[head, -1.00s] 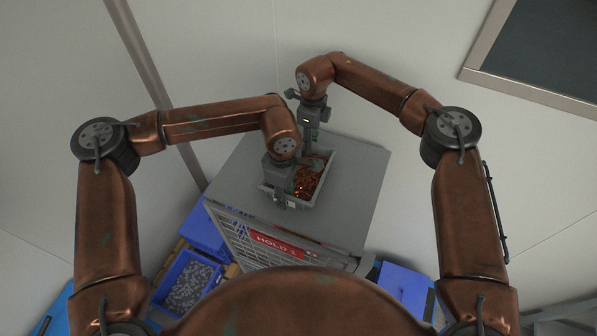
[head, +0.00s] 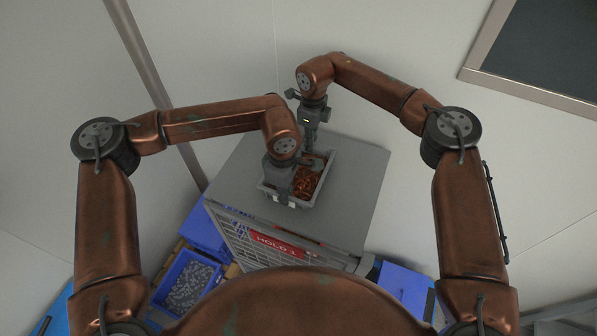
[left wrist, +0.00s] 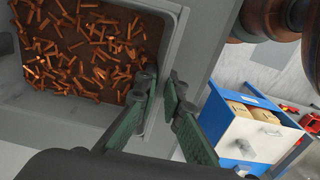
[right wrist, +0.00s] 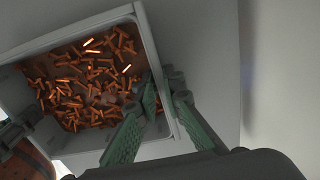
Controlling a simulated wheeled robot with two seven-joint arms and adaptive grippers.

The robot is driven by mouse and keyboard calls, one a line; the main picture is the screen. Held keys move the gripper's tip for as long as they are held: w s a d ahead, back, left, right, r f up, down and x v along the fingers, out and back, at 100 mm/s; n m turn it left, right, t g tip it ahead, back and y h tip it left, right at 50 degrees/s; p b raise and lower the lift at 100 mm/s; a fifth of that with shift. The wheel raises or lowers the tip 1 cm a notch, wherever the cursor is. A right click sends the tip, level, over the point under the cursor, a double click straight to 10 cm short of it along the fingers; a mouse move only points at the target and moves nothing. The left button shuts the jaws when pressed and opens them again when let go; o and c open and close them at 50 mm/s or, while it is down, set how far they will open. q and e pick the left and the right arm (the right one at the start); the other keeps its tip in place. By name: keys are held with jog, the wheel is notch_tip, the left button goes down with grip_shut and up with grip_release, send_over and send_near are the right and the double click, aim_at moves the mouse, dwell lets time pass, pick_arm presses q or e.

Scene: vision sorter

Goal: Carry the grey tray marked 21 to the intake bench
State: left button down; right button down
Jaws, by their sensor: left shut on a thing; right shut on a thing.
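A grey tray (head: 318,183) full of copper-coloured bolt-like pieces stands on top of a grey cabinet marked HOLD 1. It also shows in the left wrist view (left wrist: 176,22) and the right wrist view (right wrist: 147,40). My left gripper (head: 281,196) is at the tray's near wall and is shut on that wall, one finger inside and one outside (left wrist: 160,98). My right gripper (head: 308,146) is shut on the opposite, far wall in the same way (right wrist: 166,105). No number 21 can be read on the tray; the grippers and arms hide part of it.
The cabinet top (head: 358,185) is bare around the tray. Blue bins (head: 188,283) stand low at the left, one with grey pieces. Another blue box (head: 402,285) is at the right. Walls close in behind, with a dark framed panel (head: 545,55).

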pick_arm(q)
jog(key=shift+r, duration=0.1)
pick_arm(e)
jog(key=shift+w+r, duration=0.1)
dwell(0.5)
